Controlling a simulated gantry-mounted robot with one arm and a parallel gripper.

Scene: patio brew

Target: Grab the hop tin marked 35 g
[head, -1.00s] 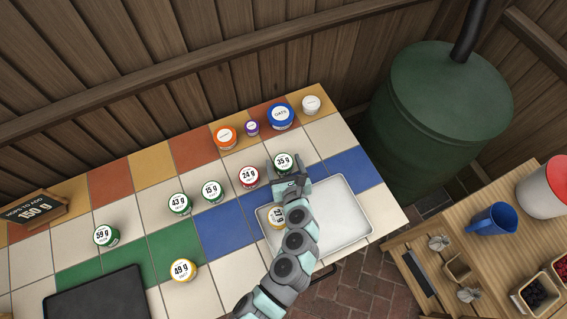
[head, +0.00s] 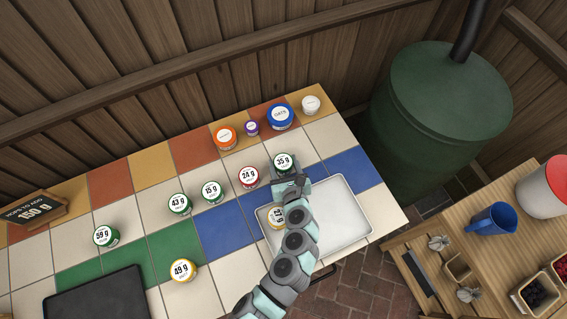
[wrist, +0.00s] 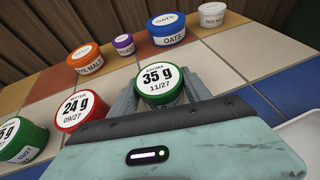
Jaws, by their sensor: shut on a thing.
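The hop tin marked 35 g (head: 283,162) has a green rim and a white lid. It stands on the tiled counter, right of the red-rimmed 24 g tin. In the wrist view the 35 g tin (wrist: 160,82) sits between the two grey fingers of my gripper (wrist: 160,92), one on each side. My gripper (head: 286,172) is shut on this tin. The tin's lower front is hidden behind my gripper.
The red-rimmed 24 g tin (head: 248,177) stands close on the left. Behind are an orange tin (head: 225,138), a purple tin (head: 252,128), a blue oats tin (head: 280,116) and a white tin (head: 311,104). A white tray (head: 345,222) with a yellow-rimmed tin (head: 276,217) lies in front.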

